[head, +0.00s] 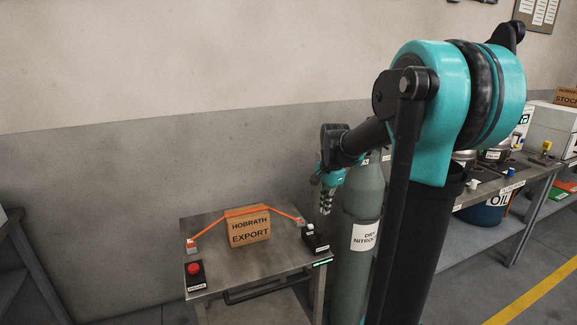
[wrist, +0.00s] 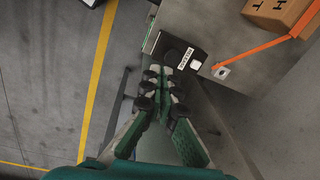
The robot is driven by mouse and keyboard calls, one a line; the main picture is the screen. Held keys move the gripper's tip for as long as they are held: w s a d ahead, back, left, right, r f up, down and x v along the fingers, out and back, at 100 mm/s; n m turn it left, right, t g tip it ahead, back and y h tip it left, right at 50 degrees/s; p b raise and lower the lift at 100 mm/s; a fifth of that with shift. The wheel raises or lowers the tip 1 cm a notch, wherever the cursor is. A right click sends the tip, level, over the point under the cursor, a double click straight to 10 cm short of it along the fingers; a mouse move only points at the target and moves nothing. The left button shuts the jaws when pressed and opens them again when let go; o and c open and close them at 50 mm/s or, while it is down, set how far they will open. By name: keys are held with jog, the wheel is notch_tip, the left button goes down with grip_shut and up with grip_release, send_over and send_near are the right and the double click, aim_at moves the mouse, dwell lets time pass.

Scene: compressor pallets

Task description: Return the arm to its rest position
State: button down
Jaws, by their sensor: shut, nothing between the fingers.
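My gripper (head: 327,201) points down beside the right end of a small metal table, in front of a grey-green gas cylinder. My arm rises to a teal joint at the upper right of the head view. In the wrist view my gripper (wrist: 162,92) has its fingers together, with nothing seen between them. It is near a black labelled box (wrist: 183,53) at the table's corner, which also shows in the head view (head: 314,239). I cannot tell the exact gap between them.
The metal table (head: 222,283) bears a carton (head: 248,228) marked HOBRATH EXPORT under an orange strap (head: 284,214) and a red button box (head: 195,272). The cylinder (head: 362,205) stands close by. A long bench (head: 520,185) with containers is at right.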

jog(key=s+f+n+t, duration=0.1)
jog(key=s+f+n, duration=0.5)
jog(key=s, duration=0.4)
jog(key=s+f+n+t, duration=0.2)
jog(key=s+f+n, duration=0.4)
jog(key=s, duration=0.4)
jog(key=shift+s+d+f, duration=0.25)
jog(key=shift+f, duration=0.05)
